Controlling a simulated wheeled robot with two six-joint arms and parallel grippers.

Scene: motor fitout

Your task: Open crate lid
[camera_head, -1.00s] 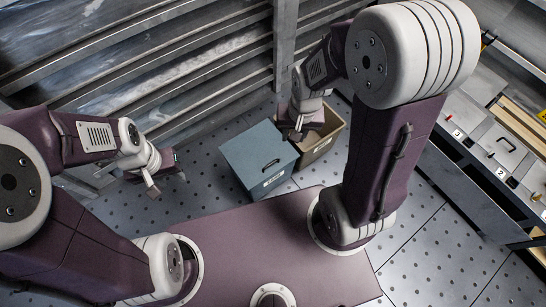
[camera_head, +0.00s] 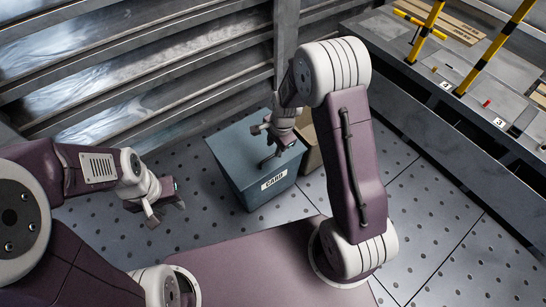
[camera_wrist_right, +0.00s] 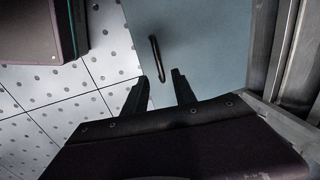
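A blue-grey crate (camera_head: 232,168) with a flat closed lid (camera_head: 226,149) and a white label reading CARD (camera_head: 273,180) stands on the floor. A dark bar handle is on the lid, partly hidden in the head view; it shows clearly in the right wrist view (camera_wrist_right: 156,58). My right gripper (camera_head: 267,143) is over the lid beside the handle. In the right wrist view its two dark fingers (camera_wrist_right: 158,88) are spread, with the handle's near end between or just ahead of them; contact cannot be told. My left gripper (camera_head: 166,211) is open and empty, left of the crate.
A brown open box (camera_head: 311,150) stands right behind the crate, partly hidden by my right arm. A slatted metal wall (camera_head: 130,75) rises behind. A workbench (camera_head: 440,110) with yellow-black posts is at the right. Perforated floor (camera_head: 420,195) between is clear.

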